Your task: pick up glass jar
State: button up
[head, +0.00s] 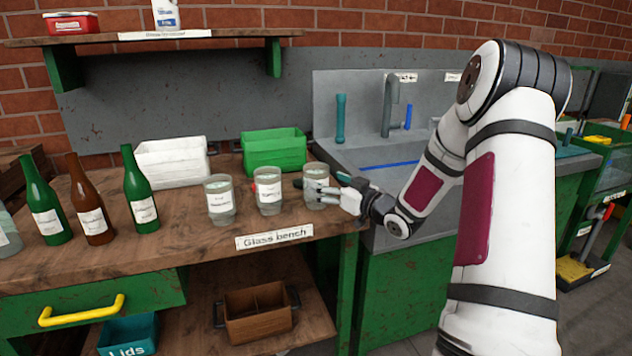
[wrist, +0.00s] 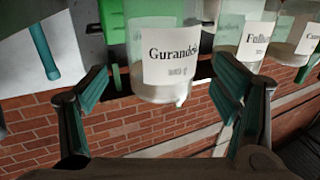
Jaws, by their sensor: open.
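Three clear glass jars with white labels stand in a row on the wooden bench: a left jar (head: 220,199), a middle jar (head: 268,191) and a right jar (head: 316,184). My gripper (head: 332,190) is at the right jar, reaching in from the right, and its fingers hide part of that jar. In the wrist view the near jar (wrist: 168,58), with a label starting "Gurando", appears between my two open, teal-lined fingers. Gaps show on both sides of it. The other two jars (wrist: 245,40) (wrist: 299,34) show to the right there.
A green crate (head: 275,152) stands behind the jars, with a white crate (head: 172,163) to its left. Green and brown bottles (head: 92,210) stand at the left of the bench. A sink with a tap (head: 390,105) lies to the right.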

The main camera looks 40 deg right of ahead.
jog(key=w, duration=0.3)
jog(key=w+b, duration=0.1)
jog(key=shift+w+a+r, duration=0.15)
jog(key=shift+w+a, duration=0.25)
jog(key=c, duration=1.4)
